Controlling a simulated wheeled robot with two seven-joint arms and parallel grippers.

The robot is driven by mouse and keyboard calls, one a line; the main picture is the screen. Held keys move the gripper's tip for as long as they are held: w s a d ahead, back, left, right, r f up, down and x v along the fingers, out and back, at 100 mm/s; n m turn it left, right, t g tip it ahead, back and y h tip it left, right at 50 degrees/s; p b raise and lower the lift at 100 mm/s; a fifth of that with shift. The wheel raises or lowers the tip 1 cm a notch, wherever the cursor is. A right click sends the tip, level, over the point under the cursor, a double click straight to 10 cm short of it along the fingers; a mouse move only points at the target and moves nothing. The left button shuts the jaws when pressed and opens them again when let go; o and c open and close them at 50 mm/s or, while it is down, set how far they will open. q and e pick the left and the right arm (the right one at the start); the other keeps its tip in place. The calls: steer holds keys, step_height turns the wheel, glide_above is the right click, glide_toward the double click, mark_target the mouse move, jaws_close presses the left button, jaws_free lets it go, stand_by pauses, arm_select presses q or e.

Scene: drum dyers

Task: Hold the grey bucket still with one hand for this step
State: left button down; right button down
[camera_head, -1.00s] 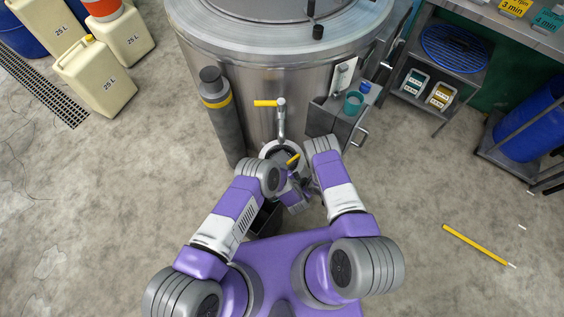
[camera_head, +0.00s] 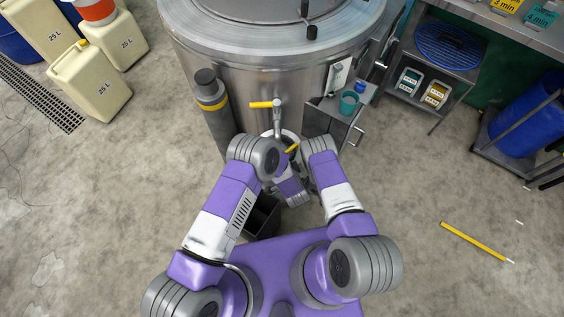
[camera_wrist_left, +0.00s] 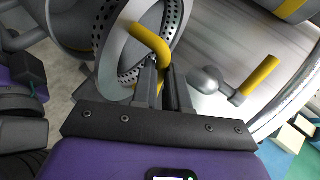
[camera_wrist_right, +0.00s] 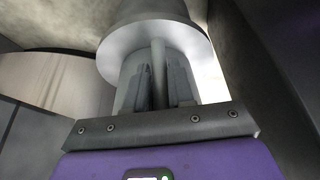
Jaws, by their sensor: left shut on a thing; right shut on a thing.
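The grey bucket stands below the drum's tap; in the head view only a sliver of its pale rim (camera_head: 268,134) shows between my arms. In the right wrist view the bucket (camera_wrist_right: 150,35) shows its wide flange, and my right gripper (camera_wrist_right: 160,78) is shut on an upright bar at its side. In the left wrist view my left gripper (camera_wrist_left: 163,68) is shut on a bent yellow handle (camera_wrist_left: 152,40), beside a pale ring with perforated metal inside. The handle also shows in the head view (camera_head: 291,149). The bucket's contents are hidden.
The steel drum (camera_head: 275,65) stands right ahead, with a yellow-levered tap (camera_head: 264,104). A yellow stick (camera_head: 470,241) lies on clear floor at right.

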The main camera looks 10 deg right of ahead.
steer(key=c, duration=0.9)
jaws_free()
steer(key=v, duration=1.2)
